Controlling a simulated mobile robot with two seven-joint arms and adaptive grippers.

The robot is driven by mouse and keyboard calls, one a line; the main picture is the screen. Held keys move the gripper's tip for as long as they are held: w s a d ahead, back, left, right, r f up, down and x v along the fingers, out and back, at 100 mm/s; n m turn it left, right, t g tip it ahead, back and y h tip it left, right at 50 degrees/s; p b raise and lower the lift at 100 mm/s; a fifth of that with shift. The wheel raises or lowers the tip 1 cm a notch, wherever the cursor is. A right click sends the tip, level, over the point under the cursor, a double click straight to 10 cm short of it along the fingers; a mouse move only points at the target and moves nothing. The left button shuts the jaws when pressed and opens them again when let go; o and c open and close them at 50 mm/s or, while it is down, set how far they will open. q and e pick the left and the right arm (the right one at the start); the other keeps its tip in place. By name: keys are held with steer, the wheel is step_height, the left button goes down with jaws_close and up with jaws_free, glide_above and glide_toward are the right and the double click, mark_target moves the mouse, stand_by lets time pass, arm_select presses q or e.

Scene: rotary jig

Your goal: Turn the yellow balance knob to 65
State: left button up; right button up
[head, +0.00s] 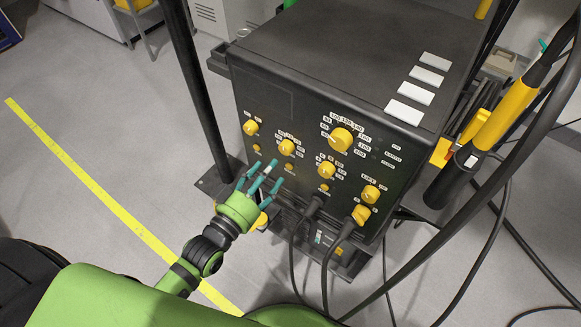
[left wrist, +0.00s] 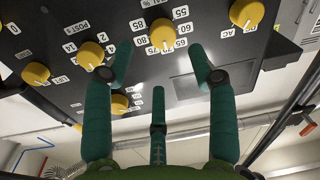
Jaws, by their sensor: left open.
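A round yellow knob with a number scale including 60, 65, 75, 80 and 85 shows in the left wrist view (left wrist: 162,33). It appears to be the balance knob, though I cannot read that name; in the head view it seems to be the second knob from the left (head: 286,146). A pale mark on its face points roughly between 75 and 65; the exact reading is unclear. My left gripper (head: 264,173) is open and empty in front of the panel's lower left. In the left wrist view its teal fingers (left wrist: 160,60) are spread below the knob, apart from it. My right gripper is out of view.
Other yellow knobs sit close by: one marked AC (left wrist: 247,13), another beside 14 (left wrist: 90,55), and a large one (head: 341,138). Black cables plug into the dark box (head: 320,40) at lower right. A dark post (head: 195,85) stands left of the box.

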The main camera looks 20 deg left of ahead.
mark_target(284, 151)
arm_select(q)
steer(key=x, duration=0.7)
steer(key=shift+a, duration=0.15)
steer(key=c, duration=1.1)
